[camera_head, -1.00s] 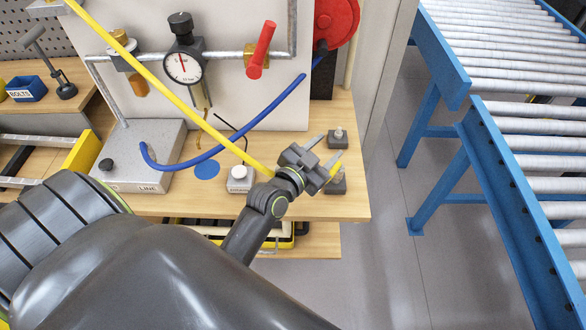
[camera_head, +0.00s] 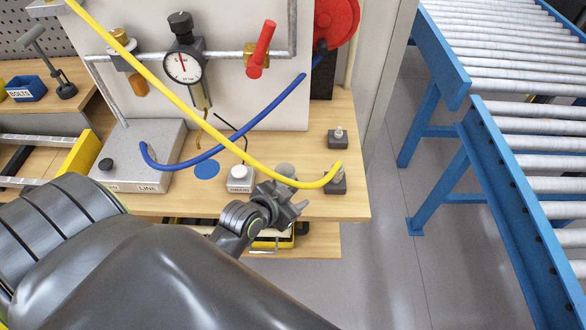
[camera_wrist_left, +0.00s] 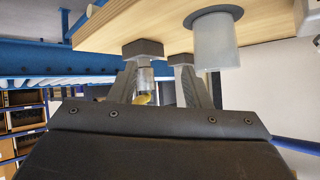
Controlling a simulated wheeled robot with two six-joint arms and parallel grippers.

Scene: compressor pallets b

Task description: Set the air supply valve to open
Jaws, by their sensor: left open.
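The air valve has a brass body (camera_head: 256,60) on the grey pipe, upper middle of the head view. Its red lever (camera_head: 261,48) stands steeply across the pipe, tilted with its top to the right. My left gripper (camera_head: 301,201) is open and empty at the bench's front edge, well below and apart from the lever. In the wrist view its two fingers (camera_wrist_left: 157,82) are spread, pointing toward the small blocks on the bench. The valve is not in the wrist view. My right gripper is not in view.
A yellow hose (camera_head: 215,133) crosses in front of the panel and ends near a dark block (camera_head: 337,186). A blue hose (camera_head: 245,135) hangs below the valve. A gauge (camera_head: 183,68) and red reel (camera_head: 338,20) flank it. Blue-framed roller conveyors (camera_head: 520,200) stand right.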

